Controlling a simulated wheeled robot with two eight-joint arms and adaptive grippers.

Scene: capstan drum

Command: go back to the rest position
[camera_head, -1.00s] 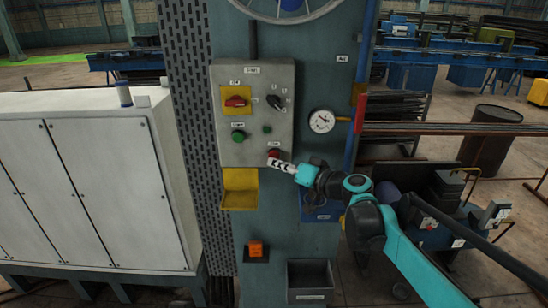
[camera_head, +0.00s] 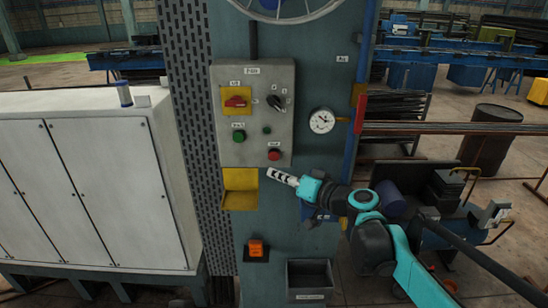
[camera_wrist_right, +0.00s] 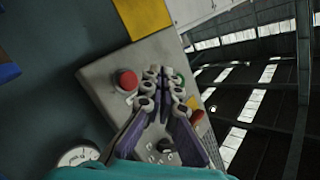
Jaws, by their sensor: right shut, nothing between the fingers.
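My right gripper (camera_head: 270,173) is shut and empty in the head view. It is just below the grey control box (camera_head: 227,154) and apart from it. The red button (camera_head: 275,154) is on the lower right of the box, a little above the fingertips. In the right wrist view the gripper (camera_wrist_right: 164,72) shows its fingers together, with the red button (camera_wrist_right: 127,80) to their left. My left gripper is not in view.
The box also carries a green button (camera_head: 239,136), a red switch on a yellow plate (camera_head: 236,101) and a black selector (camera_head: 275,103). White cabinets (camera_head: 75,180) stand left.

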